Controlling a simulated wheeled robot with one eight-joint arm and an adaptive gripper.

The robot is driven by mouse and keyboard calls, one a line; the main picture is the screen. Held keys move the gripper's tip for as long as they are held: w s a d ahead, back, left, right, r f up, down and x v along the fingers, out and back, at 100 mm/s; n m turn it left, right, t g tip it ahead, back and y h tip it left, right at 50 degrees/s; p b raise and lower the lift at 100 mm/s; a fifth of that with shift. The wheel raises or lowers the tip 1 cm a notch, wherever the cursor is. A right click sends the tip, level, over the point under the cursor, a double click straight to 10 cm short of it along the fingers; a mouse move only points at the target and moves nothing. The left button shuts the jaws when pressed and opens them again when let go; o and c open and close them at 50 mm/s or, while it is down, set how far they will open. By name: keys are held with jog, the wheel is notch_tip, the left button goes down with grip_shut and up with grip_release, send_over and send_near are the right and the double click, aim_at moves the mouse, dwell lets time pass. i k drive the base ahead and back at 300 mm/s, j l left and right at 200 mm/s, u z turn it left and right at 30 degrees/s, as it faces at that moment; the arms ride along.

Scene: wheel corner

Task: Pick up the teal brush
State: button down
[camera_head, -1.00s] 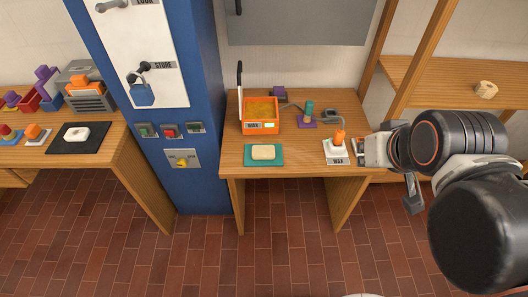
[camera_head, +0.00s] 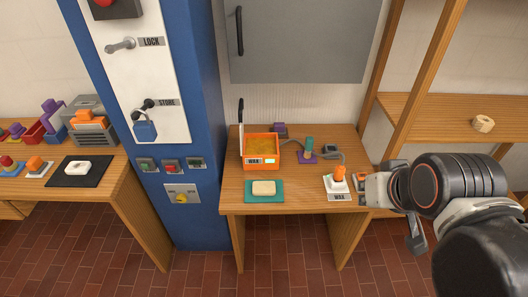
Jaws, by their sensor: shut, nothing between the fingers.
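The teal brush (camera_head: 309,145) appears to be the upright teal handle standing on a small purple base (camera_head: 307,158) towards the back of the middle table. Its lower end is hard to make out at this size. My gripper (camera_head: 372,189) is at the table's right edge, to the right of the brush and nearer the camera, apart from it. It is shut and empty, its fingers seen small and partly hidden by my own arm.
A teal mat (camera_head: 250,197) bears a pale block (camera_head: 264,188). A grey cabinet (camera_head: 300,45) hangs above; a blue column (camera_head: 205,130) rises left.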

aim_at(309, 146)
jog(key=i, duration=1.15)
jog(key=j+u, duration=0.05)
